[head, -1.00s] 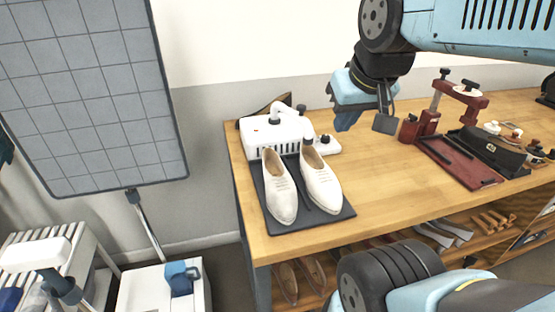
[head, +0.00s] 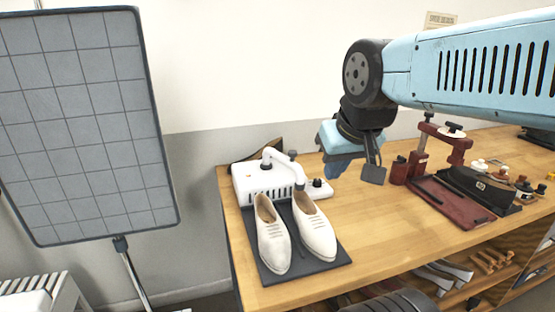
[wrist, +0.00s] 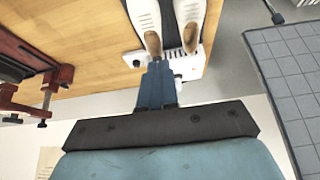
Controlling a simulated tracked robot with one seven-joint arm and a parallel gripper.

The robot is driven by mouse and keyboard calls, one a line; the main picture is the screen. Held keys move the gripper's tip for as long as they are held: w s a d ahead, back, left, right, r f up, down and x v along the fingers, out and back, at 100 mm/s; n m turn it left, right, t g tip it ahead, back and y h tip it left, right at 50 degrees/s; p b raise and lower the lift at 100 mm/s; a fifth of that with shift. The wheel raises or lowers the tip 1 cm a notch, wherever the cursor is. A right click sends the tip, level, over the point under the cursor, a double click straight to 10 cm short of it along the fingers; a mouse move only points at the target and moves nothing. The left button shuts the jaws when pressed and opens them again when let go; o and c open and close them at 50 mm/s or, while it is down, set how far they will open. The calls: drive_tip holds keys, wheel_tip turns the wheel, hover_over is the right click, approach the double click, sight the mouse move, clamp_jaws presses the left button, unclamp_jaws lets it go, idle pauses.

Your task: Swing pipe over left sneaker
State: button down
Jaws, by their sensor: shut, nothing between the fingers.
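Two pale sneakers stand side by side on a dark mat (head: 262,265), toes toward me: the left sneaker (head: 272,238) and the right sneaker (head: 316,232). Behind them is a white machine (head: 243,184) with a curved white pipe (head: 287,165). The pipe's dark-tipped end is by the heel opening of the right sneaker. My gripper (head: 341,170) is to the right of the pipe and above the bench, apart from it. In the wrist view my gripper (wrist: 157,70) is shut and empty, its fingers covering part of the machine (wrist: 190,66). The pipe is not clearly visible there.
The wooden bench (head: 375,235) is clear right of the mat. A dark red press (head: 463,150), a red tray (head: 455,203) and a black case stand further right. A tall gridded panel (head: 90,125) stands left of the bench. A wall is behind.

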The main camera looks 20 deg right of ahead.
drive_tip(key=c, duration=1.8)
unclamp_jaws()
drive_tip(key=shift+c, duration=0.2)
drive_tip(key=shift+o, duration=0.7)
drive_tip(key=o, duration=0.3)
drive_tip(key=shift+w+f+m+g+y, duration=0.3)
drive_tip(key=shift+f+m+g, duration=0.2)
drive_tip(key=o, duration=0.5)
drive_tip(key=w+f+m+g+y, duration=0.1)
drive_tip(key=m+g+y, duration=0.1)
drive_tip(key=w+a+f+m+g+y, duration=0.1)
drive_tip(key=w+f+m+g+y, duration=0.1)
drive_tip(key=m, duration=0.1)
drive_tip(key=shift+w+f, duration=0.1)
drive_tip(key=shift+w, duration=0.1)
drive_tip(key=m+t+y, duration=0.7)
drive_tip(key=m+y, duration=0.5)
drive_tip(key=m, duration=0.5)
approach(292, 152)
drive_tip(key=x, duration=1)
drive_tip(key=shift+w+f, duration=0.1)
